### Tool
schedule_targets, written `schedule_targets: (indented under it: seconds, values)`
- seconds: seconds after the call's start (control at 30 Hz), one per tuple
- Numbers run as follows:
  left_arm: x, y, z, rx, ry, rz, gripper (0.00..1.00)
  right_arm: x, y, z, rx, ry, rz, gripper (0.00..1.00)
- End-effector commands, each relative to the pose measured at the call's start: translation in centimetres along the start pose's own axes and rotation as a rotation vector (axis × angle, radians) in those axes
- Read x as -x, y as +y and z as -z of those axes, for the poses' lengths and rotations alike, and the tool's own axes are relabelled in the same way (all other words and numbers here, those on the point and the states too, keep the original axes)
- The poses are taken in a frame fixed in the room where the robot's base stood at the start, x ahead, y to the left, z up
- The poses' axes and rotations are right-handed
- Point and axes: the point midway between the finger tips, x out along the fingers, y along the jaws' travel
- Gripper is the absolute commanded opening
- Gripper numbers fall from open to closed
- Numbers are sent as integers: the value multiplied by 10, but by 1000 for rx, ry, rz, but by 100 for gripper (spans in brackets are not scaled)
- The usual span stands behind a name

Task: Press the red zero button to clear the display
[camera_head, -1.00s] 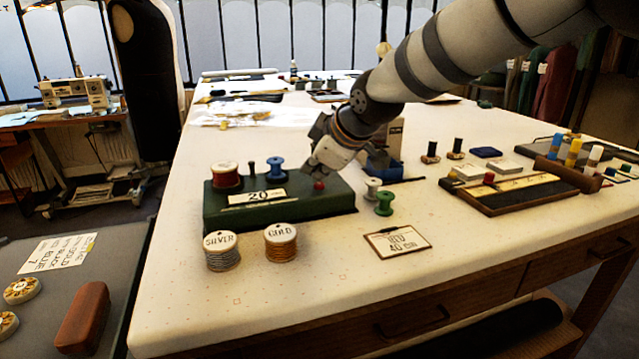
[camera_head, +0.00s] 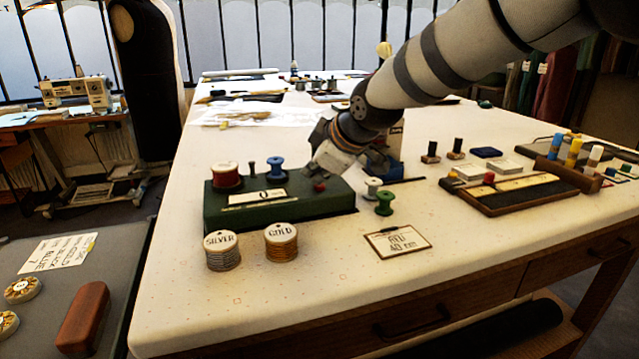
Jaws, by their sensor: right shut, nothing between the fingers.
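The dark green box (camera_head: 290,208) stands on the white table, with a small display plate (camera_head: 257,197) on its top that reads 0. The red button (camera_head: 320,187) sits at the right end of the box top. My right gripper (camera_head: 325,175) is shut and empty, tilted down from the upper right, with its tip just above or at the button; I cannot tell whether they touch. My left gripper is out of view.
A red spool (camera_head: 226,176) and a blue spool (camera_head: 275,169) stand on the box. The silver spool (camera_head: 222,251) and gold spool (camera_head: 281,243) stand before it. Green spool (camera_head: 384,204), label card (camera_head: 397,241) and wooden tray (camera_head: 515,192) lie to the right. The front of the table is clear.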

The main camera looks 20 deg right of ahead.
Motion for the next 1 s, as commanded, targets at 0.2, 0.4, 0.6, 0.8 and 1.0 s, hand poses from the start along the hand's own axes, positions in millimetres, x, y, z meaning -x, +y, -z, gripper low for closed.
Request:
schedule_targets:
  seconds: [0.2, 0.4, 0.6, 0.8, 1.0]
  values:
    - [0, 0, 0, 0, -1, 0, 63, -2, -2, -2, 0, -2, 2, 0]
    - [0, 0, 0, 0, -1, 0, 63, -2, -2, -2, 0, -2, 2, 0]
    - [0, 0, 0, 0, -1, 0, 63, 2, 2, 1, 0, -3, 2, 0]
    - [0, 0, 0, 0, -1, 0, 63, 10, 8, 7, 0, -2, 1, 0]
    - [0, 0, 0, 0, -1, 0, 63, 11, 8, 8, 0, -1, 1, 0]
